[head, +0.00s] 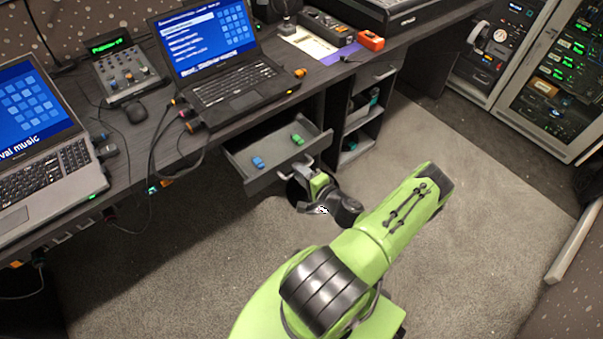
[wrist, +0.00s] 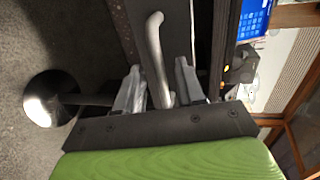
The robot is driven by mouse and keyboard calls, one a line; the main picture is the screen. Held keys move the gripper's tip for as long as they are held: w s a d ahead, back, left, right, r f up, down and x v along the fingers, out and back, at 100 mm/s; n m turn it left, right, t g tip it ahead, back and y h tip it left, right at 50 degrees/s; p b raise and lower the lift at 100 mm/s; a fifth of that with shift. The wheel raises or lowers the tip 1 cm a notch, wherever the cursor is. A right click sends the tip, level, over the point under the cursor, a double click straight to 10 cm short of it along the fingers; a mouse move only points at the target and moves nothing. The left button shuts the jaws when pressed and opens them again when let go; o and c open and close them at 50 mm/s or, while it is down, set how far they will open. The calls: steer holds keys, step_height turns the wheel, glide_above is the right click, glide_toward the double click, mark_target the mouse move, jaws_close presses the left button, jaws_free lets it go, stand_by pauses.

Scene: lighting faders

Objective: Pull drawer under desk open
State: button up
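The drawer (head: 262,178) under the desk stands pulled out, its tray showing. A blue item (head: 257,162) and a green item (head: 297,139) lie inside it. Its pale curved handle (head: 305,161) is on the front face, and in the wrist view the handle (wrist: 159,60) runs between my two fingers. My gripper (head: 309,177) is at the handle; in the wrist view its fingers (wrist: 159,82) straddle the bar, with small gaps seeming to show on both sides. Contact is hard to judge. The far part of the handle is hidden behind my gripper's palm.
The desk (head: 150,150) above carries laptops (head: 222,70), a mixer (head: 122,68) and cables (head: 165,150). An open shelf unit (head: 358,125) stands right of the drawer. A round-based stand (wrist: 50,98) shows in the wrist view. Carpet (head: 480,200) is clear to the right.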

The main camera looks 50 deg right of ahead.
steer(key=p+v, duration=0.3)
steer(key=v, duration=1.2)
steer(key=shift+s+p, duration=0.35)
steer(key=shift+s, duration=0.05)
steer(key=shift+r, duration=0.1)
